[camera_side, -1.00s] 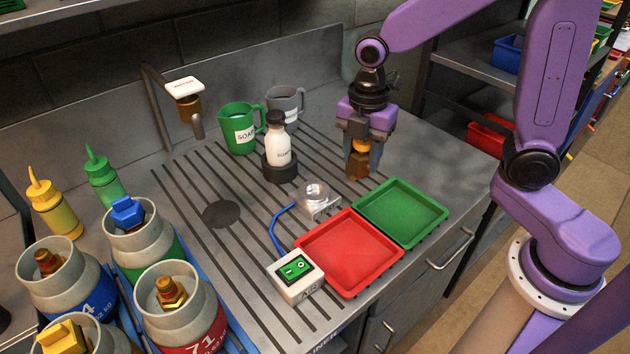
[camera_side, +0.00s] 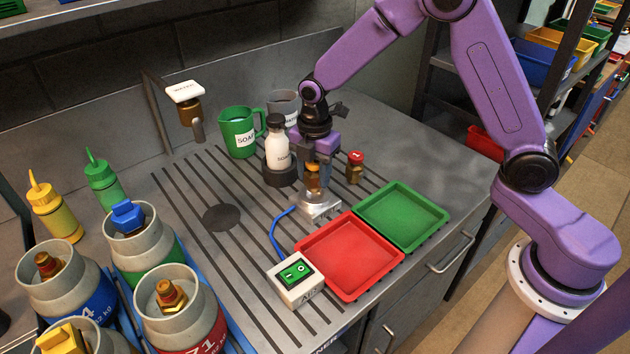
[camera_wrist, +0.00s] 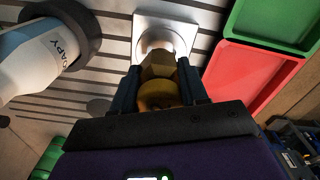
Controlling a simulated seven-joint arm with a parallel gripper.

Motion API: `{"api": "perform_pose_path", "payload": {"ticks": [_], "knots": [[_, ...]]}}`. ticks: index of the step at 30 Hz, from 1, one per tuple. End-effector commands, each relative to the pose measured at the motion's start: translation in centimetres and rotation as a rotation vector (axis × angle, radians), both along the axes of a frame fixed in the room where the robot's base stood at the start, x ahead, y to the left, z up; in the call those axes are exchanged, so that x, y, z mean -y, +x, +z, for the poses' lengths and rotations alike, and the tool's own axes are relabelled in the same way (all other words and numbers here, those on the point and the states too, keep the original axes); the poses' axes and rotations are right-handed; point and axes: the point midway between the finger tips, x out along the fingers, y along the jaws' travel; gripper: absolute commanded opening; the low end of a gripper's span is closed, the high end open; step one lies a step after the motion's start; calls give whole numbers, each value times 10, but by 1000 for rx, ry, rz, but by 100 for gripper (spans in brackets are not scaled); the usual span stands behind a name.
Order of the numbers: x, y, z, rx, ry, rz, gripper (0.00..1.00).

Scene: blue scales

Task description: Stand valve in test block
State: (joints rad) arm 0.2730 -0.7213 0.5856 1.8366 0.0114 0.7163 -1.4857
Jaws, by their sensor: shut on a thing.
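My gripper (camera_side: 314,184) is shut on a brass valve (camera_side: 313,175). In the wrist view the valve (camera_wrist: 158,66) shows a hex brass end and a rounded amber part between the fingers (camera_wrist: 158,88). The test block (camera_side: 321,209) is a small pale square block with a clear round cup, right below my gripper. In the wrist view the block (camera_wrist: 146,22) lies just beyond the valve's end, which overlaps the cup's edge. The valve looks about upright over the cup; whether it touches or enters it, I cannot tell.
A red-topped brass fitting (camera_side: 355,167) stands right of my gripper. A soap bottle (camera_side: 278,150) in a dark holder is close on the left. Red (camera_side: 350,255) and green (camera_side: 403,214) trays lie right and in front. A switch box (camera_side: 297,280) connects by blue hose.

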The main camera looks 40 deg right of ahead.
Motion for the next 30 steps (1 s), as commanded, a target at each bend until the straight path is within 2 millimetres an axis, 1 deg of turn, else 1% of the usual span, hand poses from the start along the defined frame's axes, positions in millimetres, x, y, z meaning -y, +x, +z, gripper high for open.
{"api": "perform_pose_path", "payload": {"ticks": [1,3,6,19,20,21,22,30], "knots": [[1,-1,-9,-5,-3,0,1],[1,-2,-18,-6,-2,0,1],[0,-1,-26,-3,-1,0,1],[0,-1,-31,-2,-1,0,1],[0,-2,-31,-2,-1,0,50],[0,-2,-31,-2,-1,0,63],[0,-2,-31,-2,-1,0,69],[0,-2,-30,-2,-1,0,69]]}}
